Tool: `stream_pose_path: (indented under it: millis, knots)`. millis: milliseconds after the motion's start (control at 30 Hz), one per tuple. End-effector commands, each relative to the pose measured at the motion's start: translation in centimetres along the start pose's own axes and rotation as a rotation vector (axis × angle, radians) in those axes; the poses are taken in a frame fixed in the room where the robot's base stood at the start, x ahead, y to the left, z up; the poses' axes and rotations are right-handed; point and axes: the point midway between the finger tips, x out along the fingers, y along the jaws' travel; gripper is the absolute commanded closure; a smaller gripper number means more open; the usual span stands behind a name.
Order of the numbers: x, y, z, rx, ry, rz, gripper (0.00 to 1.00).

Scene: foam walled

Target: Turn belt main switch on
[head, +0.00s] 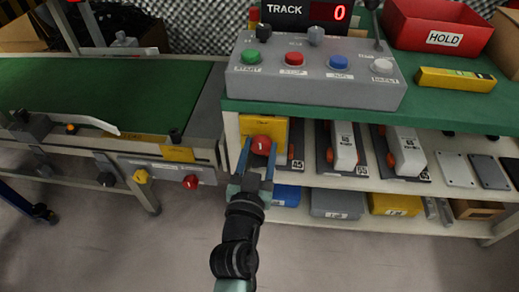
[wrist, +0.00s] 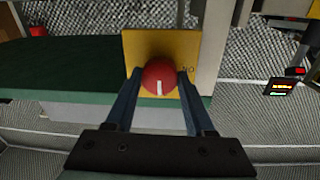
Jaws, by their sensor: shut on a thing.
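The belt main switch is a red round knob (head: 262,145) on a yellow plate (head: 278,131), on the left front of the shelf unit under the grey control box. In the wrist view the knob (wrist: 160,77) has a white mark that points down toward my gripper, and the yellow plate (wrist: 137,45) carries partly hidden lettering at its right. My gripper (head: 258,152) has one finger on each side of the knob and is shut on it. The wrist view shows both fingers (wrist: 160,85) touching the knob's sides.
A grey control box (head: 315,88) with green, red, blue and white buttons stands on the green top above. A conveyor with a green belt (head: 130,90) is at the left, with a yellow knob (head: 141,176) and a red knob (head: 191,182) on its front. Shelves with tools and bins are at the right.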

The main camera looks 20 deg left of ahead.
Motion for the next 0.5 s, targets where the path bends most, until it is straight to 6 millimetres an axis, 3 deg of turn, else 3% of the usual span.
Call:
stream_pose_path:
  millis: [500]
  knots:
    - [-0.04, 0.04, 0.14, -0.435, 0.023, -0.003, 1.00]
